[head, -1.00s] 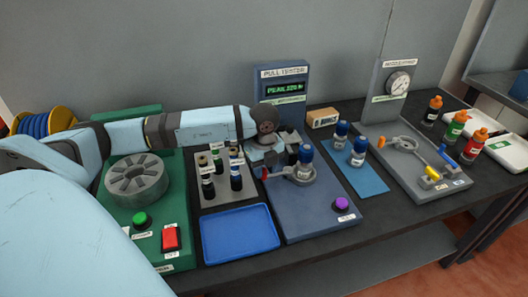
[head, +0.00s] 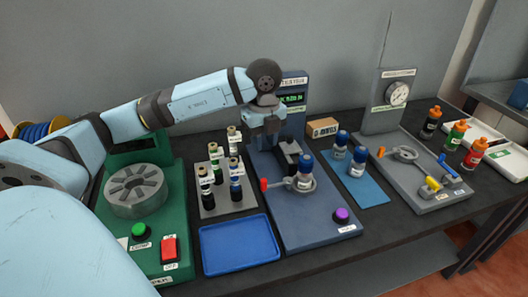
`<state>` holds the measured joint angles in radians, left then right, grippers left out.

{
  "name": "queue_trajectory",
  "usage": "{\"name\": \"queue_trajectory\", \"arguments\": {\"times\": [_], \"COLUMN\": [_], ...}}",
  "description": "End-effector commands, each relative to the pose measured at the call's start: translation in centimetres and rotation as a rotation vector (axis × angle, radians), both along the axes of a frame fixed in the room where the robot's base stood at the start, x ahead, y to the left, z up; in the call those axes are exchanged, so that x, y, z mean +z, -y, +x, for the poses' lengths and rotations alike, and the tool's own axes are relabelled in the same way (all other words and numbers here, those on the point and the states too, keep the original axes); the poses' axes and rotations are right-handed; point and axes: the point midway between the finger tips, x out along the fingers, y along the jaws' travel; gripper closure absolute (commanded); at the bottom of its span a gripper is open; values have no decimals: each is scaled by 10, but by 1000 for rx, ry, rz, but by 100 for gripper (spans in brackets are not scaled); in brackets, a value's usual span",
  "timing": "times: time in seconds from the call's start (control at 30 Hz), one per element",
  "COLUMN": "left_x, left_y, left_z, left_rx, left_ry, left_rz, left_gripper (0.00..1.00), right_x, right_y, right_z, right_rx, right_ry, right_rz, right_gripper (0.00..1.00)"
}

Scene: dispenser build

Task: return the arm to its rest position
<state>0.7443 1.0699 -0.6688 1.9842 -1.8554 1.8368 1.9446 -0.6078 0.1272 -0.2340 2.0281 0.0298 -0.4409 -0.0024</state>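My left arm reaches in from the left over the bench. Its gripper (head: 287,160) hangs pointing down above the pull tester base, behind a blue-capped bottle. Its fingers are dark and partly hidden, and their opening is hard to make out. My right gripper is not in the head view.
A grey rack (head: 222,205) of several small vials stands left of the tester, with a blue tray (head: 240,246) in front. The green machine (head: 150,235) is farther left. Two blue-capped bottles stand to the right, near a grey gauge station (head: 432,195). Orange-capped bottles (head: 475,153) stand far right.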

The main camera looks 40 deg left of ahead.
Motion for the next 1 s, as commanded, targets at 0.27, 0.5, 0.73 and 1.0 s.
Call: {"name": "queue_trajectory", "arguments": {"times": [0.27,0.5,0.73,1.0], "left_x": [6,6,13,78], "left_y": [0,0,0,0], "left_z": [0,0,0,0], "left_rx": [0,0,0,0], "left_ry": [1,0,1,1], "left_rz": [0,0,0,0], "left_gripper": [68,68,68,68], "right_x": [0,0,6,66], "right_y": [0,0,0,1], "right_z": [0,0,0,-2], "right_rx": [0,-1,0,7], "right_ry": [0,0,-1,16], "right_rz": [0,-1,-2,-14], "right_gripper": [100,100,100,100]}}
